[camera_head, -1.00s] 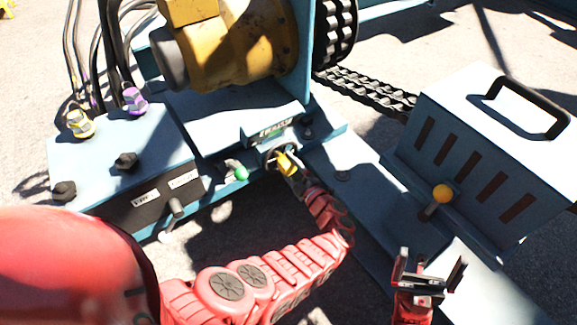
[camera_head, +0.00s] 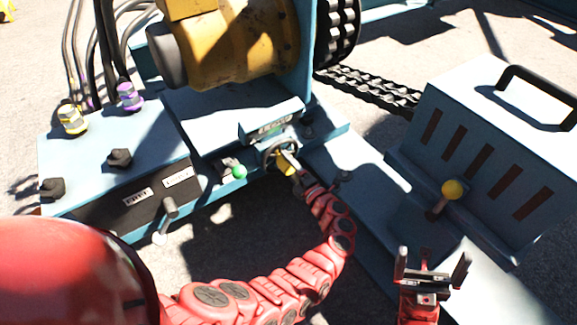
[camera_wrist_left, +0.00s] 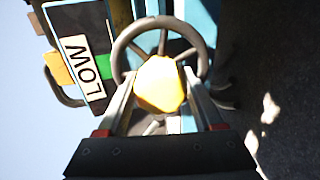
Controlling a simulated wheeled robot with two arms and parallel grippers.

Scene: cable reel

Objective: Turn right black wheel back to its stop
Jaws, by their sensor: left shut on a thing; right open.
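A dark handwheel (camera_head: 268,151) sits under a small label plate at the centre of the head view. In the left wrist view the dark wheel rim (camera_wrist_left: 120,50) and its spokes show behind a yellow knob (camera_wrist_left: 160,84). My left gripper (camera_head: 293,170) is shut on the yellow knob, which also shows in the head view (camera_head: 284,158). My left fingers (camera_wrist_left: 160,100) flank the knob, in front of the hub. Two black knobs sit on the blue box at left, a right one (camera_head: 120,158) and a left one (camera_head: 53,188). My right gripper (camera_head: 430,268) is open and empty.
A green-tipped lever (camera_head: 239,171) stands just left of the handwheel. A grey lever (camera_head: 168,212) is on the box front. A yellow-ball lever (camera_head: 452,189) is near the right housing (camera_head: 490,150). A LOW sign (camera_wrist_left: 85,72) is beside the wheel.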

